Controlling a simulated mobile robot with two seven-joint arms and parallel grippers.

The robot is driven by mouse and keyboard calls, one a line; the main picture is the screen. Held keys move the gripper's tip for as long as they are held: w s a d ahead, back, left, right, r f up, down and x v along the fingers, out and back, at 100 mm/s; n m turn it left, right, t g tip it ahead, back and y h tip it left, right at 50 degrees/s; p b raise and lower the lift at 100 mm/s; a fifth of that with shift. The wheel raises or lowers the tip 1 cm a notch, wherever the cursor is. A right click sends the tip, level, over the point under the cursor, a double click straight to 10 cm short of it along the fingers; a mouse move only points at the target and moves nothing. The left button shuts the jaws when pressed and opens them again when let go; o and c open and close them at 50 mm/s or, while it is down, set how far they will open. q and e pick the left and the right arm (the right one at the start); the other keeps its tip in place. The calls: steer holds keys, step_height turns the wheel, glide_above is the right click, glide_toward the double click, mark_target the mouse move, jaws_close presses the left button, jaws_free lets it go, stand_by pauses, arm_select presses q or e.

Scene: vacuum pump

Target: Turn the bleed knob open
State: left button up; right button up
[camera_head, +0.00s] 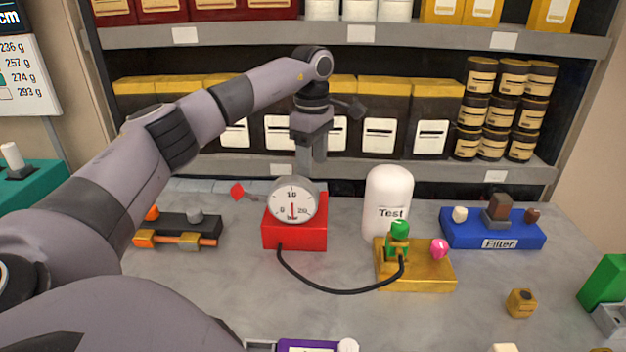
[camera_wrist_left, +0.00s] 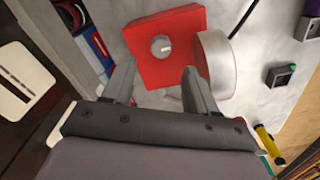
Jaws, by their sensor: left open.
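A round grey knob (camera_wrist_left: 161,46) with a pale marker bar sits on a red box (camera_wrist_left: 140,30) in the left wrist view. I read no label naming it. The red box (camera_head: 295,236) stands mid-table in the head view, where a round white-faced gauge (camera_head: 293,203) hides the knob. The gauge's silver side (camera_wrist_left: 216,65) is right of the knob in the wrist view. My left gripper (camera_head: 313,160) points down above and behind the gauge. Its fingers (camera_wrist_left: 156,80) are open and empty, with the knob visible beyond and between them, seemingly apart from it. My right gripper is out of view.
A black hose (camera_head: 335,291) runs from the red box to a gold block (camera_head: 420,275) with green and pink knobs. A white Test cylinder (camera_head: 388,200) stands behind it. A blue Filter tray (camera_head: 492,232) is right. Loaded shelves (camera_head: 400,170) close off the back.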

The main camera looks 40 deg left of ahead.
mark_target(312, 190)
arm_select(q)
steer(key=shift+f, duration=3.55)
steer(key=shift+p, duration=0.3)
steer(key=c, duration=1.1)
